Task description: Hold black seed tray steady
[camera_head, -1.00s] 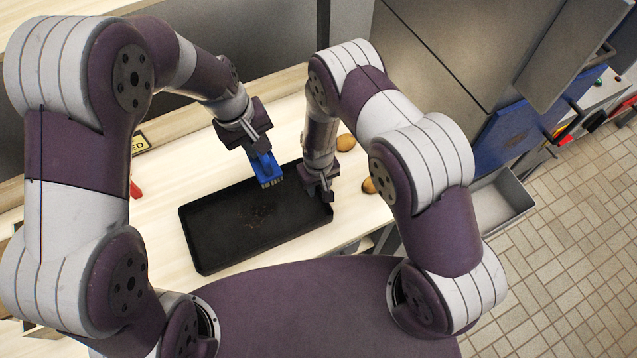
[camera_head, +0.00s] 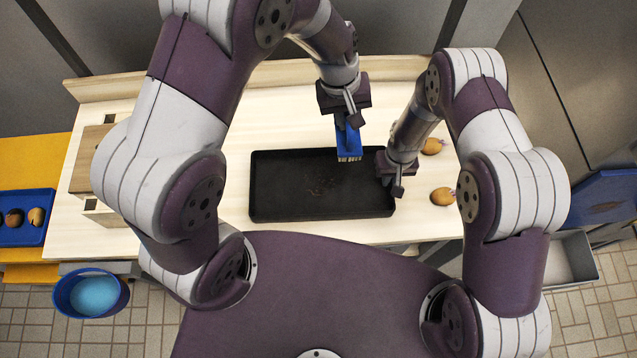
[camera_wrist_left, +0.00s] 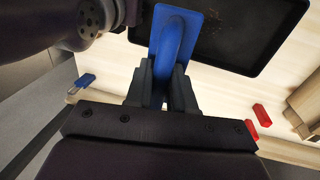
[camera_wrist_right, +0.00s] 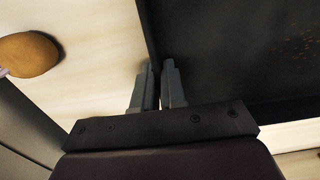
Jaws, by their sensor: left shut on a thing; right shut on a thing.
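The black seed tray (camera_head: 275,205) lies flat on the pale wooden table, with a patch of brown crumbs (camera_head: 322,186) near its middle. My right gripper (camera_head: 396,190) is shut on the tray's right wall; in the right wrist view its fingers (camera_wrist_right: 160,85) sit on either side of the tray's edge (camera_wrist_right: 152,40). My left gripper (camera_head: 347,122) is shut on the handle of a blue brush (camera_head: 349,142), bristles down, at the tray's back right part. The brush also shows between the fingers in the left wrist view (camera_wrist_left: 172,40). Whether the bristles touch the tray is unclear.
Two potatoes lie on the table right of the tray, one behind (camera_head: 432,146) and one nearer (camera_head: 442,196). A blue tray with potatoes (camera_head: 30,236) is at far left, above a blue bucket (camera_head: 92,293). Red pieces (camera_wrist_left: 262,115) lie on the table.

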